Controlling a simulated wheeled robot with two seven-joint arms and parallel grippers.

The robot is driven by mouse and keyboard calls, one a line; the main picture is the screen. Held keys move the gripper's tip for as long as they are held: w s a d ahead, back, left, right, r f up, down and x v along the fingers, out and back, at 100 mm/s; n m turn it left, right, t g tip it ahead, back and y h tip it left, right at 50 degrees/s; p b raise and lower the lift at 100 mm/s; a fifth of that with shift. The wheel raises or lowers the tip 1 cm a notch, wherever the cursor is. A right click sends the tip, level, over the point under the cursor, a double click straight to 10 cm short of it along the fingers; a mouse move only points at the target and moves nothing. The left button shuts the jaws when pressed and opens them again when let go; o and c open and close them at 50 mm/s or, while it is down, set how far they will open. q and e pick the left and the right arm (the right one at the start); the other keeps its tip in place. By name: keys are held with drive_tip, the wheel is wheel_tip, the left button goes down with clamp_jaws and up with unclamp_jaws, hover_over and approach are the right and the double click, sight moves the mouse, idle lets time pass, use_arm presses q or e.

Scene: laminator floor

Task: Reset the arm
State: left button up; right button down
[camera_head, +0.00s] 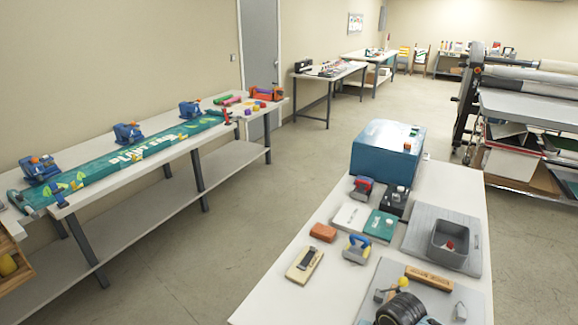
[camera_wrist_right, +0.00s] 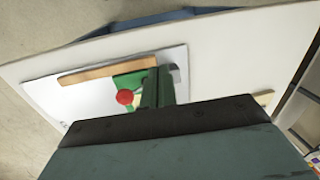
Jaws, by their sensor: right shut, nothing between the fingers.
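My right gripper (camera_wrist_right: 158,88) shows in the right wrist view, its narrow dark fingers together beyond a broad dark body at the bottom. It holds nothing. Past it are a red round knob (camera_wrist_right: 125,97) and a green piece (camera_wrist_right: 128,80) on a pale board, partly hidden by the fingers. I cannot tell whether the fingers touch the green piece. Neither of my grippers shows in the head view, and my left gripper is in no view.
A white table (camera_head: 262,304) in front holds a blue box (camera_head: 385,150), a grey bin (camera_head: 455,240), hand tools and a black roll (camera_head: 402,310). A long bench (camera_head: 215,141) with a teal banner (camera_head: 105,172) and blue clamps runs along the left. Open floor (camera_head: 235,228) lies between.

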drive_tip(key=s+a+r+n+t+y, duration=0.1)
drive_tip(key=s+a+r+n, duration=0.25)
drive_tip(key=s, duration=0.45)
drive_tip(key=s+d+r+n+t+h, duration=0.1)
drive_tip(key=s+d+r+n, duration=0.15)
drive_tip(key=s+d, duration=0.2)
drive_tip(key=s+d+r+n+t+h, duration=0.1)
drive_tip(key=s+d+r, duration=0.2)
drive_tip(key=s, duration=0.2)
wheel_tip(320, 180, down, 35)
drive_tip(key=s+g+b, duration=0.1)
drive_tip(key=s+b, duration=0.2)
drive_tip(key=b, duration=0.7)
drive_tip(key=s+d+f+b, duration=0.1)
drive_tip(key=s+f+b, duration=0.3)
drive_tip(key=s+f, duration=0.3)
drive_tip(key=s+d+f+n+g+b, duration=0.1)
drive_tip(key=s+f+b, duration=0.3)
drive_tip(key=s+f, duration=0.4)
wheel_tip(320, 180, down, 7)
drive_tip(key=shift+s+d+f+g, duration=0.1)
drive_tip(key=shift+s+d+g, duration=0.15)
drive_tip(key=shift+d+g, duration=0.05)
